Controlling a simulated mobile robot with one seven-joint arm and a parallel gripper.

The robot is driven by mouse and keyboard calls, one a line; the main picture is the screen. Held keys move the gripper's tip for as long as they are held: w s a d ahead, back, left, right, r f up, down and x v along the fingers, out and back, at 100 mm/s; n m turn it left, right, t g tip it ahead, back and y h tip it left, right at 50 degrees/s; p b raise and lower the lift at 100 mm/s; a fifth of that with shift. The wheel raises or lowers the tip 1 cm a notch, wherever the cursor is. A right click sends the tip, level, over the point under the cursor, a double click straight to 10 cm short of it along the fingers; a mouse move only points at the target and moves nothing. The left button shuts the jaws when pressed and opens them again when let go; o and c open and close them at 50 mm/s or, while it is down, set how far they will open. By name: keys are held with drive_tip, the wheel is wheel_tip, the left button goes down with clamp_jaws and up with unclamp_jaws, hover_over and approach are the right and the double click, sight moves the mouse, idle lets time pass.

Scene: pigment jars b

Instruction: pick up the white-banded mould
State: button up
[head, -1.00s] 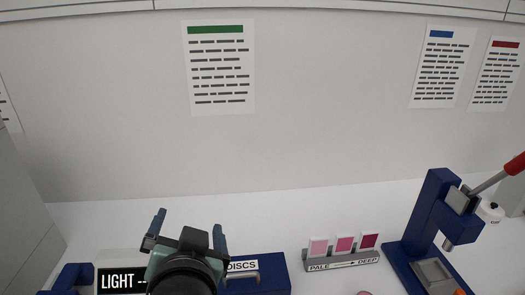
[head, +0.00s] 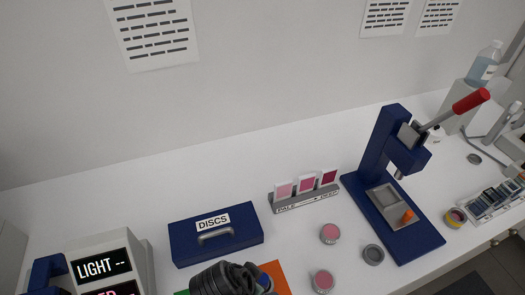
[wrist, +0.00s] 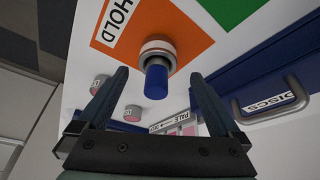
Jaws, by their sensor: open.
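The white-banded mould (wrist: 157,48) stands on the orange HOLD card (wrist: 181,24) in the wrist view. It is round, with a pale band and a blue stem that points towards me. My gripper (wrist: 159,76) is open and empty, with one finger on each side of the stem in the picture. I cannot tell whether the fingertips reach the stem's depth. In the head view my dark wrist (head: 226,280) covers most of the card (head: 275,272) and the mould. A small blue patch beside it may be the stem.
A blue DISCS box (head: 216,235) stands behind the card. Pink pans (head: 330,233) and a grey pan (head: 373,254) lie to its right, before a blue press (head: 385,185). A swatch rack (head: 303,192) is behind. A LIGHT display (head: 104,266) is at the left.

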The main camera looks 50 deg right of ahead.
drive_tip(key=x, duration=0.1)
drive_tip(key=p+x, duration=0.1)
drive_tip(key=x, duration=0.1)
drive_tip(key=shift+s+f, duration=0.25)
drive_tip(key=shift+f, duration=0.2)
drive_tip(key=shift+d+f, duration=0.25)
drive_tip(key=shift+f, duration=0.4)
drive_tip(key=shift+c, duration=0.2)
